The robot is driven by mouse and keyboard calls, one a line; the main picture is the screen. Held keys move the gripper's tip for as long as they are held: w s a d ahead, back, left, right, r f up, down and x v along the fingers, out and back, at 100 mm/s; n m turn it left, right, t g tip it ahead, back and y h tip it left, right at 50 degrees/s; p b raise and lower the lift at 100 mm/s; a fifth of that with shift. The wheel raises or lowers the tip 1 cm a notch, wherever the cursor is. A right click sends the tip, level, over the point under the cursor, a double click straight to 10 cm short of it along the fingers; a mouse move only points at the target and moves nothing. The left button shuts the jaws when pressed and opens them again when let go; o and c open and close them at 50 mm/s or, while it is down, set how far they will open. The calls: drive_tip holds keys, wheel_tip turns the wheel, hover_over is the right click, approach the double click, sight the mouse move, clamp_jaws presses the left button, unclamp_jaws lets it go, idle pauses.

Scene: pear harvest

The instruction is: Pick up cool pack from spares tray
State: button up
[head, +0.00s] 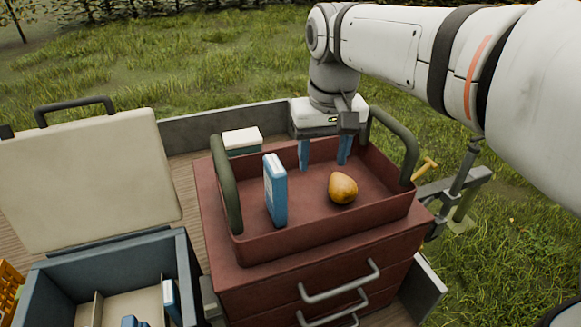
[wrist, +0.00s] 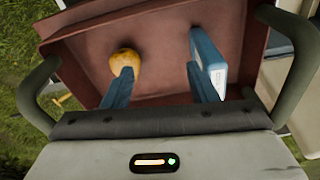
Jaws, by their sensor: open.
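A blue cool pack (head: 275,190) with a pale label stands upright in the left part of the red spares tray (head: 330,238). My gripper (head: 323,156) is open and empty, its two blue fingers pointing down over the back of the tray, to the right of and behind the pack. In the wrist view, the pack (wrist: 212,62) shows beside the right finger of my gripper (wrist: 158,88), partly overlapped by it. I cannot tell whether they touch.
A yellow pear (head: 342,188) lies in the tray, right of the pack. Green handles (head: 226,185) rise at both tray ends. The tray sits on a red drawer cabinet (head: 290,284). An open cooler box (head: 185,252) with blue items inside stands at lower left.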

wheel_tip(320, 180, up, 2)
drive_tip(key=n+g, duration=0.1)
drive_tip(key=n, duration=0.1)
hover_over(274, 162)
drive_tip(key=d, duration=0.1)
drive_tip(key=shift+r+b, duration=0.15)
drive_tip(key=shift+b, duration=0.2)
drive_tip(key=f, duration=0.5)
drive_tip(key=f+p, duration=0.1)
drive_tip(key=f, duration=0.1)
drive_tip(key=shift+a+f, duration=0.2)
drive_tip(key=shift+a, duration=0.2)
drive_tip(key=shift+c, duration=0.2)
clamp_jaws()
